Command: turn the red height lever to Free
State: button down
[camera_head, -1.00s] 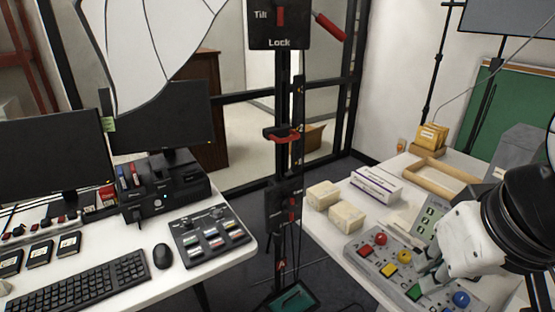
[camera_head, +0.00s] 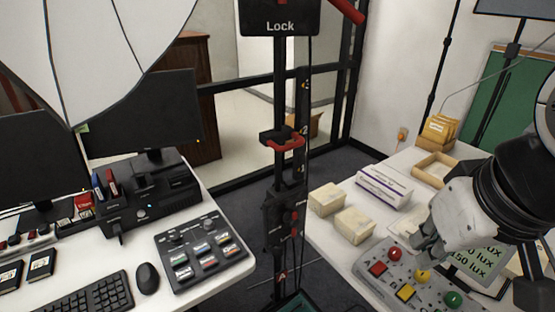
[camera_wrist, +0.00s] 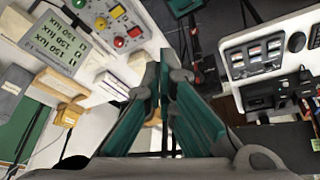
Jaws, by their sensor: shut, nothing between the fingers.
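The black upright column (camera_head: 279,100) stands between the two tables in the head view. Its top panel (camera_head: 270,17) reads Lock, and a red lever (camera_head: 346,10) sticks out at its right, cut by the frame's top. Lower down is a red U-shaped handle (camera_head: 290,144). Below that, a small black box (camera_head: 283,212) carries small red parts (camera_head: 293,230); its lettering is too small to read. I cannot tell surely which red part is the height lever. My gripper (camera_head: 424,240) is shut and empty above the right table, well right of the column. Its teal fingers (camera_wrist: 172,75) show in the wrist view.
The button panel (camera_head: 375,285) lies below my gripper. Two cream boxes (camera_head: 327,199) (camera_head: 354,226) and a long white box (camera_head: 383,186) stand on the right table. The left table holds a control panel (camera_head: 238,252) and keyboard (camera_head: 85,298). Floor shows between the tables.

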jog(key=w+a+f+n+g+h+b, duration=0.25)
jog(key=w+f+n, duration=0.25)
jog(key=w+n, duration=0.3)
jog(key=n+t+h+b, duration=0.4)
jog(key=n+b, duration=0.1)
jog(key=n, duration=1.3)
send_near(292, 222)
jog(key=s+a+f, duration=0.3)
jog(key=s+a, duration=0.2)
jog(key=shift+s+a+f, duration=0.2)
jog(key=shift+s, duration=0.05)
jog(key=shift+f, duration=0.1)
jog(key=x, duration=0.4)
jog(key=w+r+x, duration=0.1)
jog(key=x, duration=0.3)
jog(key=d+r+b+x, duration=0.1)
jog(key=x, duration=0.3)
jog(key=shift+w+d+f, duration=0.25)
jog(key=shift+w, duration=0.3)
